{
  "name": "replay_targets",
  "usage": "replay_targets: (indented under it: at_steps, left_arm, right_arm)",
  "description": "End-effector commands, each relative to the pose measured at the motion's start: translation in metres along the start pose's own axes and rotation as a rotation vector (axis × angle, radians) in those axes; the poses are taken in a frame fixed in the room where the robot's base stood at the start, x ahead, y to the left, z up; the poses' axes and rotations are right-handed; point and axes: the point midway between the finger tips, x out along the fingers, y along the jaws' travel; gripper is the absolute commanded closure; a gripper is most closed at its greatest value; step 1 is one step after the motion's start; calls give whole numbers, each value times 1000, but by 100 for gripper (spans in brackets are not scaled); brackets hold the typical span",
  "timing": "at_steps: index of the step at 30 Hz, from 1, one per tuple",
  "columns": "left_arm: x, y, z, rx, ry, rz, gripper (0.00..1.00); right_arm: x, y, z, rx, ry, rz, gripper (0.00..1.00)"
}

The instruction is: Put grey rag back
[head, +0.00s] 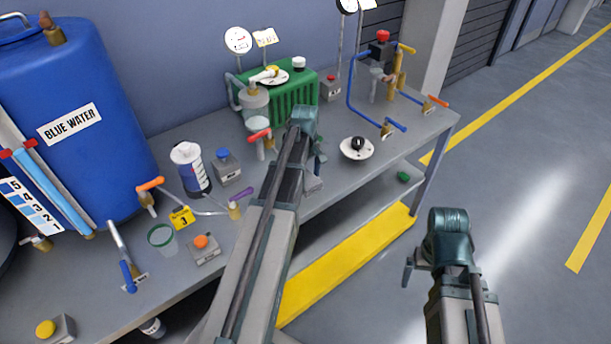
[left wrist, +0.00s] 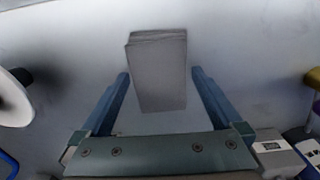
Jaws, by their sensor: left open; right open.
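The grey rag (left wrist: 158,75) is a folded, flat block lying on the grey bench top. In the left wrist view it lies between the two fingers of my left gripper (left wrist: 160,88), with a gap on each side. The left gripper is open and not closed on it. In the head view my left arm hides most of this spot; a grey edge of the rag seems to show (head: 314,184) just right of the arm. My right gripper (head: 408,268) hangs over the floor, right of the bench, mostly hidden behind its own wrist; it is open and holds nothing visible.
A white dish with a black knob (head: 356,149) stands right of the left gripper. A purple-handled valve (head: 238,198) and a grey box with a blue cap (head: 227,167) are left of it. A green ribbed unit (head: 290,95) stands behind. The floor at right is clear.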

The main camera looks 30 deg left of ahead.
Motion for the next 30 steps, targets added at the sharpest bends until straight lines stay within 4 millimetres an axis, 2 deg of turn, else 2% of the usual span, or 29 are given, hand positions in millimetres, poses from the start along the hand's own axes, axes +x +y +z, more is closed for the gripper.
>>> replay_targets:
  at_steps: [8,24,30]
  left_arm:
    - [-30,0,0,0,0,0,0]
    - [-111,0,0,0,0,0,0]
    - [-121,0,0,0,0,0,0]
  right_arm:
    - [-30,3,2,0,0,0,0]
    - [-110,10,6,0,0,0,0]
    - [-120,12,7,0,0,0,0]
